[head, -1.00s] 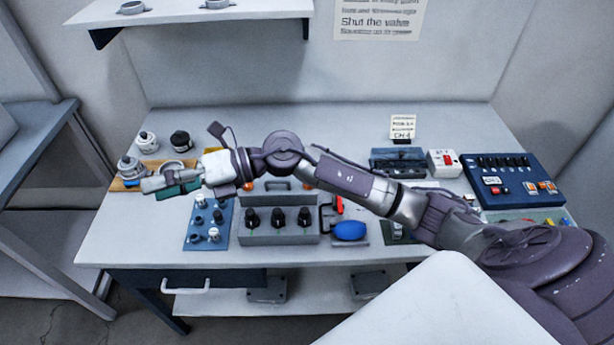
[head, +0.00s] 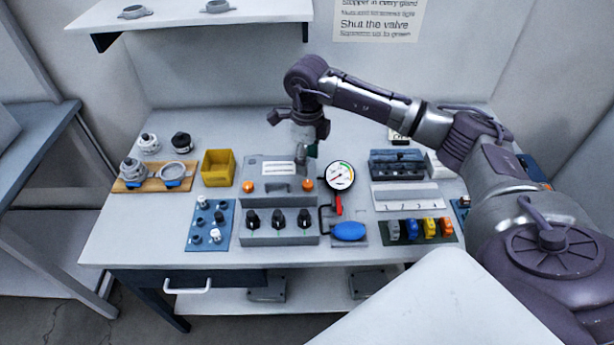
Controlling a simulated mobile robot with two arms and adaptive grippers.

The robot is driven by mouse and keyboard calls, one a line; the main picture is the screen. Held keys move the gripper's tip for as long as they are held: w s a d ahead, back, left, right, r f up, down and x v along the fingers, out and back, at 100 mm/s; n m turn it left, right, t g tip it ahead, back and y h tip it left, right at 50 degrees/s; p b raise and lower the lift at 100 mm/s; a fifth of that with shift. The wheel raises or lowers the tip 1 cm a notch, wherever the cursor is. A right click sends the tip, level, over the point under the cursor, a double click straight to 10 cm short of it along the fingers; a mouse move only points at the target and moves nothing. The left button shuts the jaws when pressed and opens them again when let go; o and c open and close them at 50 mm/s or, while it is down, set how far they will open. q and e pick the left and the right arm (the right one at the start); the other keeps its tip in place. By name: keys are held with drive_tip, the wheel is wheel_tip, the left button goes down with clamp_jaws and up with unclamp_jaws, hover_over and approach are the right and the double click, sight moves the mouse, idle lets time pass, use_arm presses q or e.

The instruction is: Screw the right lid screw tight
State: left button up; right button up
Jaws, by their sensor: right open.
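A grey box (head: 279,196) with a white label on its lid stands mid-table in the head view. An orange lid screw sits on each side of the lid: the left one (head: 249,187) and the right lid screw (head: 308,185). My right gripper (head: 304,160) points down just above and behind the right lid screw, and looks apart from it. It is open, with nothing visible in it. The finger gap is small and partly hidden by the hand. My left gripper is out of view.
A round gauge (head: 340,176) with a red handle stands close right of the box. Black knobs on a grey panel (head: 279,238) are in front. A yellow bin (head: 218,168) is to the left.

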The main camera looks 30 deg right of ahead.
sight(307, 183)
wheel_tip(307, 183, down, 8)
drive_tip(key=shift+r+p, duration=0.1)
drive_tip(key=shift+p, duration=0.65)
drive_tip(key=shift+c, duration=0.4)
clamp_jaws()
